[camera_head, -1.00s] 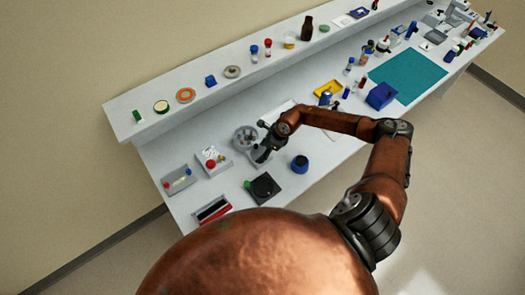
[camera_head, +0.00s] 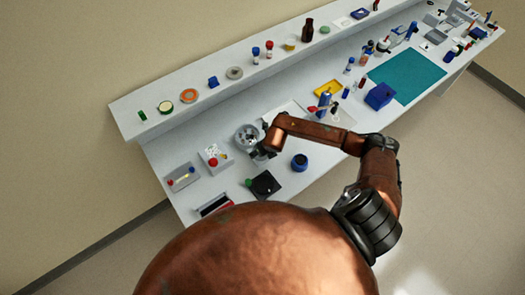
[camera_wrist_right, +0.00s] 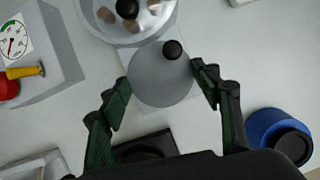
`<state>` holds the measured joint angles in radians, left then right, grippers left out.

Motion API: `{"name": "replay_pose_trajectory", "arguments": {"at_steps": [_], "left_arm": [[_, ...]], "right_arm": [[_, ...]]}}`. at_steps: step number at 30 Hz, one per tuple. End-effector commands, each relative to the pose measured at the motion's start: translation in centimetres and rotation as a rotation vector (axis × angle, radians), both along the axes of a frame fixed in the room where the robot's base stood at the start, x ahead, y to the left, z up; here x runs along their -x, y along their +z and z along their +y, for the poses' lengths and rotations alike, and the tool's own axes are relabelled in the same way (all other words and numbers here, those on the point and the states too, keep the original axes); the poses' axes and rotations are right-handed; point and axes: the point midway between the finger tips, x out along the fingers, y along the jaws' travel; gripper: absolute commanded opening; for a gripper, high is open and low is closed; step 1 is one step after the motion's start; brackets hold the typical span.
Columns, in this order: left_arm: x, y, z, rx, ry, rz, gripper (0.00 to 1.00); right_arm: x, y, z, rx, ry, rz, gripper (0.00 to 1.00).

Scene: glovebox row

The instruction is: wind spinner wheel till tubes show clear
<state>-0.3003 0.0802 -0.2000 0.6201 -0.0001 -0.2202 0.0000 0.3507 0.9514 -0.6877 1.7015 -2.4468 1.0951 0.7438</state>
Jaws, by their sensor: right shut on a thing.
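The hand-wound spinner stands near the left end of the bench. Its round bowl (camera_head: 247,134) shows in the head view, and part of it shows at the top of the right wrist view (camera_wrist_right: 106,32). Several brownish tube ends (camera_wrist_right: 104,15) sit around its black hub. The grey spinner wheel (camera_wrist_right: 155,82) lies beside the bowl, with a black knob (camera_wrist_right: 173,50) near its edge. My right gripper (camera_wrist_right: 162,80) has its fingers on either side of the wheel and is shut on it. My left gripper is out of view.
A box with a dial gauge and red knob (camera_wrist_right: 8,88) stands to the left of the spinner. A blue round container (camera_wrist_right: 278,135) with a dark top stands to the right. A black square device (camera_head: 264,184) lies in front. A raised shelf runs behind.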

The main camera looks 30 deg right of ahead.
Motion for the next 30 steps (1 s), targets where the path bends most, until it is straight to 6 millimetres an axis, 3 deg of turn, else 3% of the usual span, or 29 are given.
{"name": "replay_pose_trajectory", "arguments": {"at_steps": [18, 30], "left_arm": [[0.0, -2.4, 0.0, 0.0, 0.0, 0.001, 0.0], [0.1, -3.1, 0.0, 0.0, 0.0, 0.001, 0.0]], "right_arm": [[0.2, -0.8, 0.8, -0.004, -0.534, 0.01, 0.34], [0.2, -0.7, 0.9, -0.003, -0.694, 0.013, 0.34]]}}
